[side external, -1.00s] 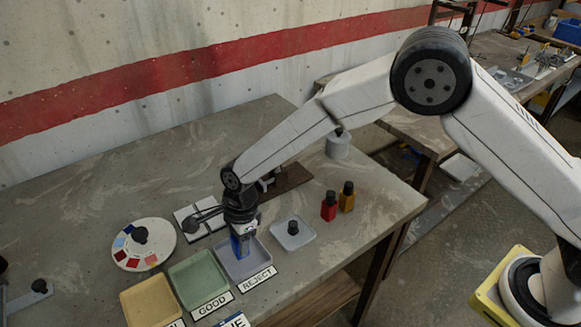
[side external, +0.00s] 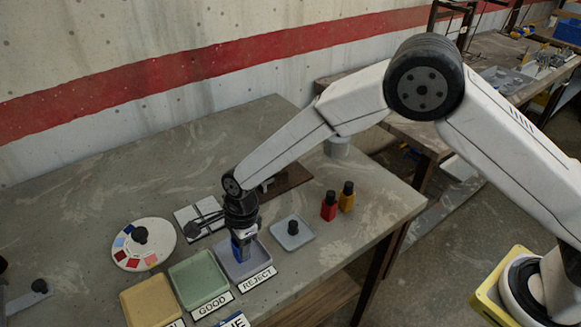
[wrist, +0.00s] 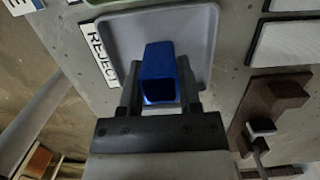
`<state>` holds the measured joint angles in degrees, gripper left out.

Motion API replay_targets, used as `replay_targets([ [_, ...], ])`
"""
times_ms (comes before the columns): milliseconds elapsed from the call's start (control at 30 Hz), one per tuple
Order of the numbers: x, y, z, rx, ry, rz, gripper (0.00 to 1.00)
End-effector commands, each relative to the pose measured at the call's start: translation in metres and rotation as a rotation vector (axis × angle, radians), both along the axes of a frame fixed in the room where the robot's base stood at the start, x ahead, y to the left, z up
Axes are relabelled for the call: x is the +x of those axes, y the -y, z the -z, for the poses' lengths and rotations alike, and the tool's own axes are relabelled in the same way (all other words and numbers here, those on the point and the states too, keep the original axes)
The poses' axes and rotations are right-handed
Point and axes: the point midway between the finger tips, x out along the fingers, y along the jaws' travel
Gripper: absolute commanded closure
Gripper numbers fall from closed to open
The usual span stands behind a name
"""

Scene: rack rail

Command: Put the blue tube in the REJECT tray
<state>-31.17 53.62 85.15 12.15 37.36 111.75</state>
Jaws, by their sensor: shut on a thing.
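The blue tube (wrist: 160,72) is between the two fingers of my gripper (wrist: 160,92) in the wrist view, its open end facing the camera. The lavender-grey REJECT tray (wrist: 200,22) lies beyond it. In the side view my gripper (side external: 242,240) is shut on the blue tube (side external: 240,250), which is upright over the middle of the REJECT tray (side external: 256,258). The REJECT label (side external: 257,279) is at the tray's front edge. I cannot tell whether the tube's lower end touches the tray floor.
A green GOOD tray (side external: 199,281) and a yellow tray (side external: 150,303) stand to the left. A round colour disc (side external: 145,247) lies behind the trays.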

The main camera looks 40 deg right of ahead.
Motion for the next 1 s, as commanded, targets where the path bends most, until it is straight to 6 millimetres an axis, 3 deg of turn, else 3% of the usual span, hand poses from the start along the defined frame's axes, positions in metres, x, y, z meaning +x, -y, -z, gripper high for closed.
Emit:
replay_targets([
  [433,0.0001,-0.0001,0.0038,0.000,0.000,0.000,0.99],
  [467,0.0002,-0.0001,0.0036,0.000,0.000,0.000,0.47],
  [567,0.0002,-0.0001,0.0036,0.000,0.000,0.000,0.15],
  [1000,0.0002,-0.0001,0.0009,0.001,0.001,0.000,0.15],
])
